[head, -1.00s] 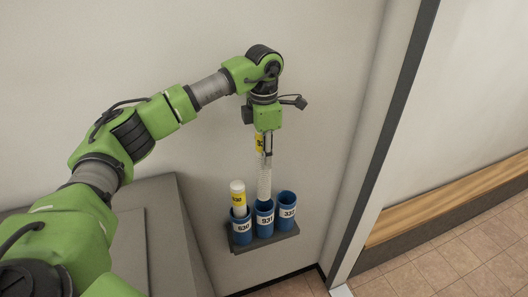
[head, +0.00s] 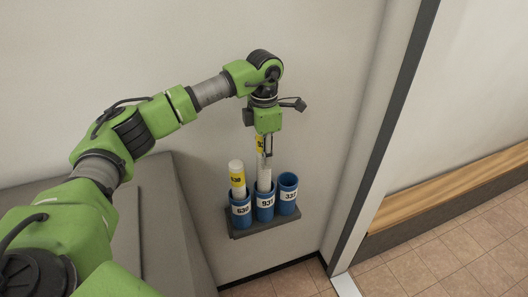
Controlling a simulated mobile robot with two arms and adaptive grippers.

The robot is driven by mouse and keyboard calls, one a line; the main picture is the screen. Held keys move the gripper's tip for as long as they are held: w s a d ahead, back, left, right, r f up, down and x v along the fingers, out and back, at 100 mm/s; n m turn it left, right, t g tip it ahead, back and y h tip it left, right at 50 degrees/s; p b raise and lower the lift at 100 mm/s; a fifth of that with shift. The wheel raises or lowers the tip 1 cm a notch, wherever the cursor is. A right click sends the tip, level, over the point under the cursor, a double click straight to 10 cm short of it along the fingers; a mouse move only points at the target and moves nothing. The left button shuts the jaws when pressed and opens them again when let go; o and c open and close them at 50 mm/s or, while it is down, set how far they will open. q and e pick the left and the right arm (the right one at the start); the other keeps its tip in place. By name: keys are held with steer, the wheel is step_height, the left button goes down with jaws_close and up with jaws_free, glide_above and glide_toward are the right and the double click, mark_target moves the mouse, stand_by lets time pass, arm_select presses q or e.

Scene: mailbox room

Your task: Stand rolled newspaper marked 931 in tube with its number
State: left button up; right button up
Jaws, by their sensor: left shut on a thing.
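My left gripper (head: 266,150) points down and is shut on a rolled newspaper (head: 264,176), pale with a yellow label near its top. The label is partly hidden by the fingers and its number cannot be read. The newspaper is upright, and its lower end is inside the mouth of the middle blue tube (head: 264,205), marked 931. The tube hides that end, so its depth cannot be told. My right gripper is not in view.
A blue tube (head: 241,211) on the left holds another yellow-labelled newspaper (head: 237,174). The right blue tube (head: 288,199) looks empty. All stand on a dark wall shelf (head: 265,226). A grey box-like unit (head: 180,225) is left; a wall edge (head: 385,145) is right.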

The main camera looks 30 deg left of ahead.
arm_select(q)
steer(key=shift+f+b, duration=1.35)
steer(key=shift+f, duration=1.1)
steer(key=o, duration=1.2)
steer(key=shift+o, duration=0.2)
step_height(320, 180, up, 12)
